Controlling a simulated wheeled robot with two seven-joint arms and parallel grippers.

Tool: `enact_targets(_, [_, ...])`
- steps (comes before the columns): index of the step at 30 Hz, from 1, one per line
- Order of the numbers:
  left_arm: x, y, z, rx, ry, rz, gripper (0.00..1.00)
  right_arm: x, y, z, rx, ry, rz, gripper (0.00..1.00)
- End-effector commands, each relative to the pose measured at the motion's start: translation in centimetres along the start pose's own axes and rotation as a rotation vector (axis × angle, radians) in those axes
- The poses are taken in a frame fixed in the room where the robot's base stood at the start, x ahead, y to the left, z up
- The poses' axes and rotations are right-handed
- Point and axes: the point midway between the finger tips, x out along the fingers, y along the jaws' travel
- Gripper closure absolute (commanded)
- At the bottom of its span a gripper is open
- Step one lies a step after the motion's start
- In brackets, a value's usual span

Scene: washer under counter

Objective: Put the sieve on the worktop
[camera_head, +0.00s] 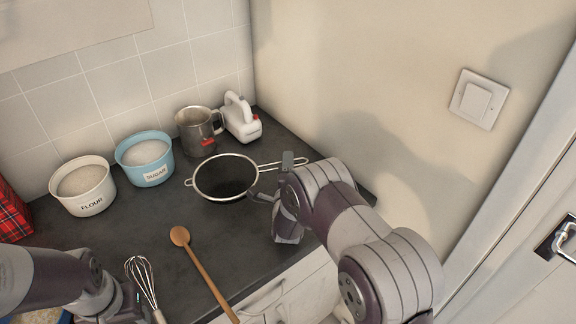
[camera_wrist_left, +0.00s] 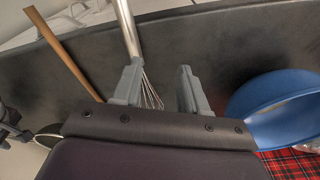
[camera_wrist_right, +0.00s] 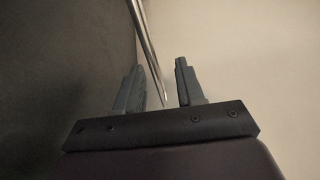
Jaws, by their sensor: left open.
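The sieve (camera_head: 225,178), with a round metal rim, dark mesh and long wire handle, is at the worktop (camera_head: 130,222) near the wall corner. Its bowl appears to rest there, mesh downward, with the handle pointing right. My right gripper (camera_head: 275,178) is at the handle, beside the rim. In the right wrist view the handle (camera_wrist_right: 148,45) runs between the two fingers (camera_wrist_right: 159,68), with gaps on both sides, so the jaws are open around it. My left gripper (camera_wrist_left: 158,80) is open and empty near the whisk; its fingers are mostly hidden in the head view.
A flour bowl (camera_head: 90,203), sugar bowl (camera_head: 147,175), metal mug (camera_head: 200,135) and white mixer (camera_head: 241,120) stand along the back. A wooden spoon (camera_head: 205,272) and whisk (camera_head: 144,277) lie in front. The wall (camera_head: 340,90) bounds the right side. Some worktop between bowls and spoon is clear.

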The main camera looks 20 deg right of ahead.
Motion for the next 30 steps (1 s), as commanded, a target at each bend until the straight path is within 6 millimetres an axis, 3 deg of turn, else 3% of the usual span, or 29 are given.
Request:
enact_targets(5, [0.4, 0.0, 0.1, 0.000, 0.000, 0.000, 0.57, -3.2, 0.0, 0.1, 0.001, -0.002, 0.000, 0.62])
enact_targets(12, [1.0, 0.0, 0.1, 0.000, 0.000, 0.000, 0.57, -9.2, 0.1, 0.1, -0.001, -0.003, 0.001, 0.62])
enact_targets(16, [1.2, 0.0, 0.1, 0.000, 0.000, 0.000, 0.57, -11.2, 0.0, 0.1, 0.001, -0.002, 0.001, 0.62])
enact_targets(20, [1.2, 0.0, 0.1, 0.000, 0.000, 0.000, 0.57, -11.4, -0.1, 0.4, -0.063, -0.024, 0.069, 0.62])
enact_targets(23, [1.1, 0.0, 0.1, 0.000, 0.000, 0.000, 0.57, -11.1, 0.2, 1.5, -0.295, -0.145, 0.291, 0.62])
enact_targets(25, [1.2, 0.0, 0.1, 0.000, 0.000, 0.000, 0.57, -12.6, 0.4, 1.8, -0.535, -0.313, 0.471, 0.62])
enact_targets(28, [1.2, 0.0, 0.1, 0.000, 0.000, 0.000, 0.57, -17.4, 0.3, 0.8, -0.885, -0.614, 0.674, 0.62])
enact_targets(30, [1.2, 0.0, 0.1, 0.000, 0.000, 0.000, 0.57, -21.7, -0.1, -1.0, -1.114, -0.849, 0.778, 0.62])
